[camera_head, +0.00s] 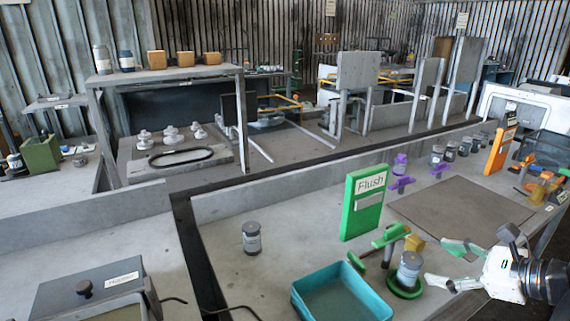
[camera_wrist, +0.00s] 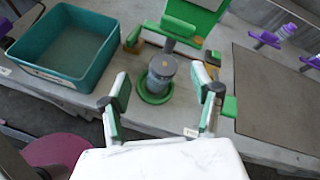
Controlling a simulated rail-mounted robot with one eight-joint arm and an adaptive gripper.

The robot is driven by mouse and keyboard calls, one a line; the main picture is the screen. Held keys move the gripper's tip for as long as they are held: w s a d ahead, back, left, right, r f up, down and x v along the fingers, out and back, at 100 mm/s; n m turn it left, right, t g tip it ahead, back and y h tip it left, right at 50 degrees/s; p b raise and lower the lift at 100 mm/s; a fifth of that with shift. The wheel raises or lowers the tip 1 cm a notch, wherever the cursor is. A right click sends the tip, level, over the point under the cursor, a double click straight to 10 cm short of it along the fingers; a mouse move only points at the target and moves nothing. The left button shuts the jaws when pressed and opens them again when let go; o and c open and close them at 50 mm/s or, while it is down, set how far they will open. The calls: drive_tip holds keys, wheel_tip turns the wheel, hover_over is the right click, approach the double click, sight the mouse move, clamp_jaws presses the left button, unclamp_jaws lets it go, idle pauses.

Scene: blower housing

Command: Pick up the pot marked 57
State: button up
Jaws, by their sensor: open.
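A grey pot with a dark lid and a pale label (camera_head: 409,272) stands upright in a round green dish (camera_head: 403,292) beside the green stand. The pot also shows in the wrist view (camera_wrist: 162,72), ahead of my gripper and centred between the fingers. No number is readable on its label. My gripper (camera_head: 448,264) is open and empty, to the right of this pot and apart from it. Its two fingers spread wide in the wrist view (camera_wrist: 160,92). Another similar pot (camera_head: 251,239) stands alone on the table to the left. Its mark is also unreadable.
A green "Flush" sign (camera_head: 363,203) stands behind the dish. A teal tray (camera_head: 340,292) lies to its left, and a green bracket (camera_head: 390,237) stands close by. Several dark-lidded pots (camera_head: 450,151) stand at the back right. A flat grey-brown mat (camera_head: 455,215) is bare.

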sight(420, 269)
drive_tip(key=s+d+f+m+t+b, duration=0.1)
drive_tip(key=s+d+f+m, duration=0.2)
drive_tip(key=s+m, duration=0.2)
drive_tip(key=b+x, duration=0.2)
drive_tip(key=x, duration=0.5)
drive_tip(key=shift+w+a, duration=0.25)
drive_tip(key=shift+a, duration=0.1)
drive_tip(key=shift+w+d+r+b+x, duration=0.1)
drive_tip(key=shift+b+x, duration=0.2)
drive_tip(key=shift+x, duration=0.7)
drive_tip(key=shift+w+d+r+b+x, duration=0.1)
drive_tip(key=shift+b+x, duration=0.25)
drive_tip(key=shift+x, duration=0.65)
drive_tip(key=shift+w+d+r+b+x, duration=0.1)
drive_tip(key=shift+b+x, duration=0.2)
drive_tip(key=shift+x, duration=0.65)
drive_tip(key=c, duration=1.5)
